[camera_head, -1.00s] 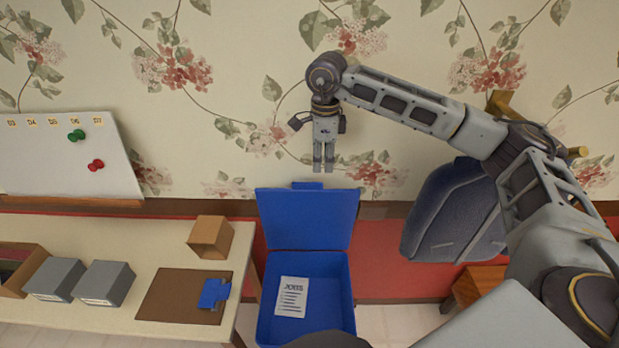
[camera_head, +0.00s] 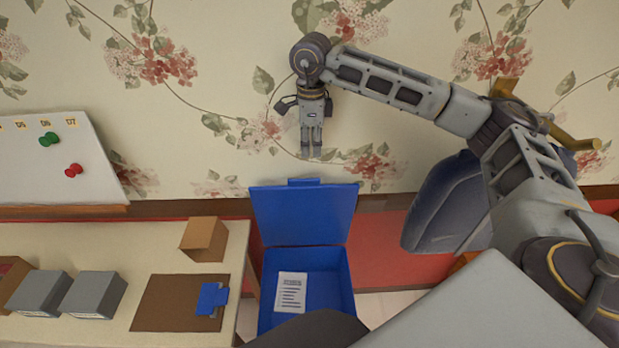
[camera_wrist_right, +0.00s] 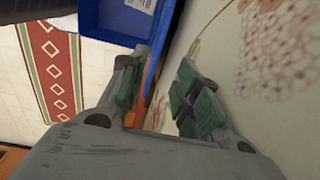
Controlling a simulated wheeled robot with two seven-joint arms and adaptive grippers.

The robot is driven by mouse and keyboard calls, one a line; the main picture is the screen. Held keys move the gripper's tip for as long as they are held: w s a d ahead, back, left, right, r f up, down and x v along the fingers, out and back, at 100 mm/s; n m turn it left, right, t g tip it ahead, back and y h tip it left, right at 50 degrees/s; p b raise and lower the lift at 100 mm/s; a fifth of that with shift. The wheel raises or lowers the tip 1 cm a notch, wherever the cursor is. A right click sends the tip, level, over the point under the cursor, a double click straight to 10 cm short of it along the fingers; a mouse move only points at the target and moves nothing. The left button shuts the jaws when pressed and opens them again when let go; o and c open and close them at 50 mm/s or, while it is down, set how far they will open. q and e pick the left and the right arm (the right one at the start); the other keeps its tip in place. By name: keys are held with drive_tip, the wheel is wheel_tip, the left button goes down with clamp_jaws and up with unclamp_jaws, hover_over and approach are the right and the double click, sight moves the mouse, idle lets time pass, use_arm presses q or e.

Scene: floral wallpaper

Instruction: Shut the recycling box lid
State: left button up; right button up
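The blue recycling box (camera_head: 345,280) stands low by the wall, open at the top, with a white printed sheet inside. Its blue lid (camera_head: 305,215) is raised at the back, with a small tab (camera_head: 304,182) on its upper edge. My right gripper (camera_head: 311,154) points down just above this tab, in front of the wallpaper, with a small gap visible between them. In the right wrist view its two fingers (camera_wrist_right: 160,92) are apart with nothing between them. Part of the blue box (camera_wrist_right: 112,22) shows beyond them. My left gripper is not in view.
A table (camera_head: 150,250) to the left holds a cardboard box (camera_head: 204,239), grey boxes (camera_head: 95,294) and a clipboard (camera_head: 172,303). A dark blue backpack (camera_head: 447,205) hangs to the right, behind my right arm. The wall is close behind the lid.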

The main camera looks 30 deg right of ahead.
sight(311, 179)
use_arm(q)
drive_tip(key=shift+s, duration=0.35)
use_arm(e)
drive_tip(key=shift+f, duration=0.15)
